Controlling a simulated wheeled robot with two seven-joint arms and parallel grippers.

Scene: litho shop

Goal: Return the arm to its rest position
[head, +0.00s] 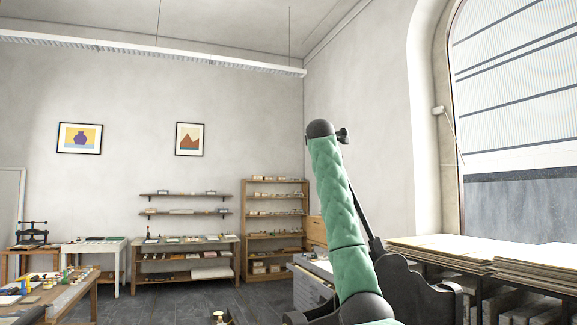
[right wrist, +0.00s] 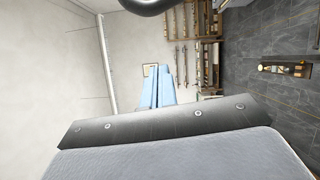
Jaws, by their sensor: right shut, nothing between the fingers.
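My right arm, in a green padded sleeve, rises upright in the right half of the head view, with a dark rounded joint at its top. My right gripper (right wrist: 164,72) shows in the right wrist view as two light blue fingers side by side, shut and empty. It points out into open room, with the pale wall and shelving far beyond and nothing touching it. The right gripper cannot be made out in the head view. My left gripper is in neither view.
A worktable (head: 70,297) with tools and bottles stands at the left. A bookcase (head: 275,232) and a low shelf table (head: 185,262) stand by the back wall. Stacked boards (head: 440,250) lie on a rack at the right, near my arm.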

